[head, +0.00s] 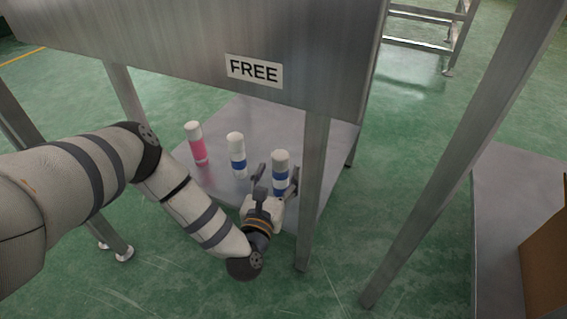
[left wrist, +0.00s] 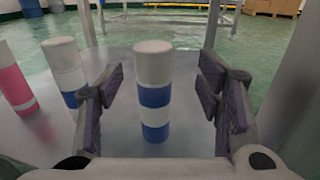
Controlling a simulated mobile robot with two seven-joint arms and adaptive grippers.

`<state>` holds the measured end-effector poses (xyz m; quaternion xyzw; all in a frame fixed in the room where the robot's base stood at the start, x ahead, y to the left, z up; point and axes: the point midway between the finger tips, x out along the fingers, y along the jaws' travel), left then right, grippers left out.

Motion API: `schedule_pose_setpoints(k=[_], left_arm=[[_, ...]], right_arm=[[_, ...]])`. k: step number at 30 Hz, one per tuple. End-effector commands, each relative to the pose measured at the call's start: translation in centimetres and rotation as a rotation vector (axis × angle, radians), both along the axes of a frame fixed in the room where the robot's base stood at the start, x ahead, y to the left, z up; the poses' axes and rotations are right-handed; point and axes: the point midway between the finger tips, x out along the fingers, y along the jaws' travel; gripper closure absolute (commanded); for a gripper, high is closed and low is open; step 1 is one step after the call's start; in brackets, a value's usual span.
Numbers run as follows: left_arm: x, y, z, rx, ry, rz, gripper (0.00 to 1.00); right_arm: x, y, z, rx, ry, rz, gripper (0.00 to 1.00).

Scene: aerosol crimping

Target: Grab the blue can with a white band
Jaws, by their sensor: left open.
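A blue can with a white band (head: 280,172) and a white top stands upright on the lower metal shelf, the rightmost of the cans there. It also shows in the left wrist view (left wrist: 154,97), in the middle between the fingers. My left gripper (head: 277,180) is open at the shelf's front, its two fingers on either side of this can, with clear gaps to both. A second white and blue can (head: 237,157) stands to its left, and a pink can with a white top (head: 196,144) stands farther left. My right gripper is not in view.
The lower shelf (head: 255,119) has free room behind the cans. A metal leg (head: 313,185) stands just right of my left gripper. A panel marked FREE (head: 254,70) hangs above the shelf. A brown box (head: 545,265) is at the far right.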

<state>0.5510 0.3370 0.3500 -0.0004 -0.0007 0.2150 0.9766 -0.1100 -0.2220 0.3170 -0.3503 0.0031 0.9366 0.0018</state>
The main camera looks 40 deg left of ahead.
Motion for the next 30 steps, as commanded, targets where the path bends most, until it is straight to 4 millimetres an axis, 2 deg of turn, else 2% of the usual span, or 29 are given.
schedule_pose_setpoints(k=[9,17,20,25,26,30], left_arm=[[4.4,2.9,-0.5,0.001,0.002,0.000,0.40],[5.0,3.1,-0.3,0.000,0.001,-0.001,0.40],[5.0,3.1,-0.3,0.000,0.001,-0.001,0.58],[5.0,3.1,-0.3,0.000,0.001,-0.001,0.96],[5.0,3.1,-0.3,0.000,0.001,-0.001,1.00],[5.0,3.1,-0.2,0.000,0.001,-0.001,1.00]], right_arm=[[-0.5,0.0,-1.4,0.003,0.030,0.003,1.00],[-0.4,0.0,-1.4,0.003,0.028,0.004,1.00],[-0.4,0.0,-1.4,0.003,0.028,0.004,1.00],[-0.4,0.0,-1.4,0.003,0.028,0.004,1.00],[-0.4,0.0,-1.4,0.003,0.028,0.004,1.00],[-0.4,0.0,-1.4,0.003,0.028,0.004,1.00]])
